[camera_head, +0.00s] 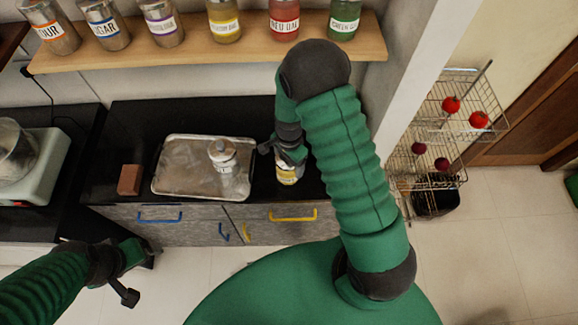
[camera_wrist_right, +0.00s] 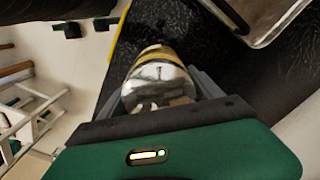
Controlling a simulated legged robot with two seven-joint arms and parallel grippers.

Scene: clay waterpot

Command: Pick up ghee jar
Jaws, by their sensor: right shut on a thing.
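The ghee jar (camera_head: 288,174), a small jar with a yellow band and a metallic-looking end, is on or just above the black counter, right of the metal tray. My right gripper (camera_head: 285,160) is shut on it from above and hides its upper part. In the right wrist view the jar (camera_wrist_right: 160,77) sits between the two fingers of the right gripper (camera_wrist_right: 168,92). Whether the jar touches the counter is not clear. My left gripper (camera_head: 127,272) is low at the left, in front of the drawers, away from the jar; its fingers are too unclear to read.
A metal tray (camera_head: 180,188) holds a clear lidded jar (camera_head: 223,157). A brown block (camera_head: 130,180) lies left of it. Labelled jars stand on a wooden shelf (camera_head: 225,50) above. A wire rack (camera_head: 425,160) with red round items stands right of a white post (camera_head: 420,80).

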